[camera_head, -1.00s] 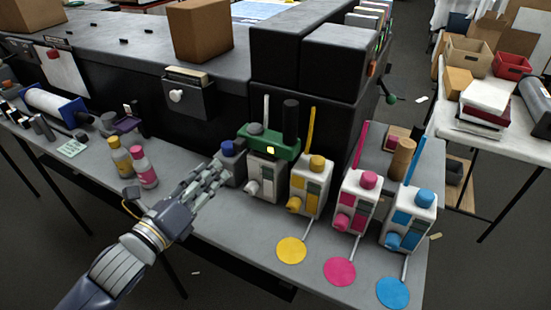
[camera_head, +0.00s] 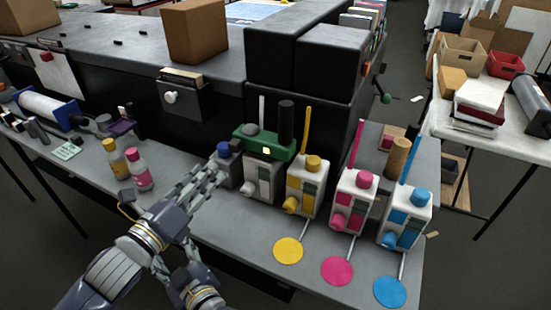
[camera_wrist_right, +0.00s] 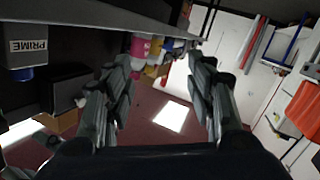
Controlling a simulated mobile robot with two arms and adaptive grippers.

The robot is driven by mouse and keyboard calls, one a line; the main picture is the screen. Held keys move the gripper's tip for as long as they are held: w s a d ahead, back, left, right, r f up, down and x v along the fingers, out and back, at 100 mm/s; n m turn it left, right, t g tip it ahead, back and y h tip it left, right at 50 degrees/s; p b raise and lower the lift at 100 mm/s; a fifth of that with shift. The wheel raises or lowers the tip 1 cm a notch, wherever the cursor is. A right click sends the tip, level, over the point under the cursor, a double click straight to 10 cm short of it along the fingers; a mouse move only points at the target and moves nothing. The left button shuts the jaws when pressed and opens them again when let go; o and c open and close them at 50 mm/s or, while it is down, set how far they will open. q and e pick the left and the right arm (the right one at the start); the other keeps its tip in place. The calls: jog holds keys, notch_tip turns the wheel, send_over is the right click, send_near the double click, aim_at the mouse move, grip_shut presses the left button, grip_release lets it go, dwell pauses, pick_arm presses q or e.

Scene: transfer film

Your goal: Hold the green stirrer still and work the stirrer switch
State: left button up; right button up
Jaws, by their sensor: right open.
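My right gripper (camera_head: 180,258) is low, below my left one, away from the stirrer. In the right wrist view it is open and empty (camera_wrist_right: 160,100).
Yellow (camera_head: 307,185), pink (camera_head: 353,200) and blue (camera_head: 405,215) units stand in a row to the right, with coloured discs in front. Yellow and pink bottles (camera_head: 128,165) stand left of my left gripper. A black machine (camera_head: 300,65) rises behind.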

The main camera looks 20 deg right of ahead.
jog(key=w+d+r+h, duration=0.1)
jog(key=d, duration=0.2)
jog(key=w+d+r+m+t+h, duration=0.1)
jog(key=d+r+h, duration=0.1)
jog(key=d, duration=0.1)
jog(key=w+d+r+h, duration=0.1)
jog(key=w+d, duration=0.1)
jog(key=d, duration=0.1)
jog(key=shift+d+r+m+t+h, duration=0.1)
jog(key=shift+r+m+t+h, duration=0.1)
jog(key=shift+m+t+h, duration=0.15)
jog(key=w+d+r+m+h, duration=0.25)
jog(key=d+r+h, duration=0.2)
jog(key=d, duration=0.45)
jog(key=m+h, duration=0.6)
jog(key=m, duration=0.4)
send_near(284, 132)
jog(key=shift+g, duration=0.45)
jog(key=x, duration=1.1)
jog(key=shift+w+r, duration=0.25)
jog(key=shift+r, duration=0.15)
jog(key=shift+c, duration=0.3)
